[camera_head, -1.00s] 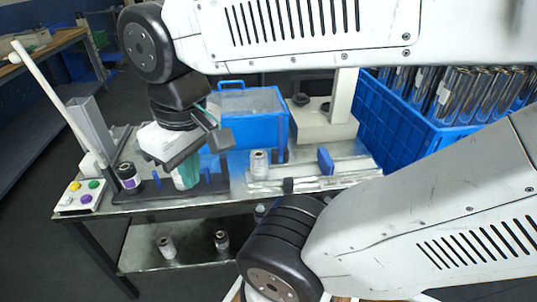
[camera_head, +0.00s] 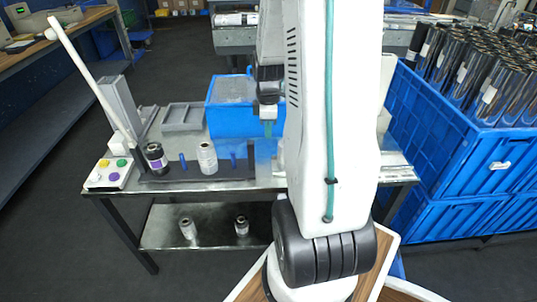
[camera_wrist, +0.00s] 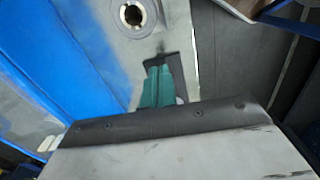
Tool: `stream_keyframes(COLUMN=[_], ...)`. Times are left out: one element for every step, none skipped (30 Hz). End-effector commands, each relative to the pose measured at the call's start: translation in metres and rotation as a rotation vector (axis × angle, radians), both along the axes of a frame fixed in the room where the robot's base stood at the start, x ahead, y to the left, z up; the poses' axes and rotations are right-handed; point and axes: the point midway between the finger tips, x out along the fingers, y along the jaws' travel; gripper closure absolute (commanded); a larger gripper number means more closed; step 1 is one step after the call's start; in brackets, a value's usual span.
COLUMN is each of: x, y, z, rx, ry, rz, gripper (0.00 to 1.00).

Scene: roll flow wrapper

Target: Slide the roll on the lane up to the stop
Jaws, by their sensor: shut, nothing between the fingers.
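My gripper (camera_head: 268,128) hangs over the worktable in front of the blue bin, with teal fingers. In the wrist view its fingers (camera_wrist: 158,88) are together with nothing between them. A roll (camera_wrist: 130,14) shows at the top of the wrist view as a pale ring with a dark centre hole, seen from above on a pale metal surface. My fingers are apart from it. The head view's arm covers most of the lane, and the blue stop at its right is hidden there.
A button panel (camera_head: 110,172) stands at the left corner. The blue bin (camera_head: 228,118) is behind; a blue crate (camera_head: 440,145) stands right.

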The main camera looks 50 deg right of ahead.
Motion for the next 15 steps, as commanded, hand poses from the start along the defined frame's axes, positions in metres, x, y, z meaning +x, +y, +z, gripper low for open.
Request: stream_keyframes(x=[-0.004, -0.005, -0.006, -0.006, -0.007, -0.007, -0.007, -0.007, -0.007, -0.007, -0.007, -0.008, -0.007, -0.008, -0.007], y=[-0.009, -0.013, -0.017, -0.019, -0.020, -0.022, -0.022, -0.022, -0.022, -0.021, -0.021, -0.021, -0.021, -0.020, -0.020], z=[-0.010, -0.014, -0.019, -0.021, -0.024, -0.027, -0.030, -0.034, -0.039, -0.043, -0.048, -0.056, -0.061, -0.068, -0.075], rx=[0.005, 0.005, 0.006, 0.006, 0.006, 0.006, 0.006, 0.007, 0.008, 0.008, 0.007, 0.009, 0.008, 0.010, 0.008], ry=[0.005, 0.005, 0.006, 0.006, 0.007, 0.007, 0.007, 0.007, 0.008, 0.008, 0.009, 0.010, 0.009, 0.010, 0.009], rz=[0.013, 0.022, 0.034, 0.039, 0.044, 0.048, 0.049, 0.050, 0.051, 0.051, 0.051, 0.051, 0.051, 0.051, 0.051], gripper=[1.00, 1.00, 1.00, 1.00, 1.00, 1.00, 1.00, 1.00, 1.00, 1.00, 1.00, 1.00, 1.00, 1.00, 1.00])
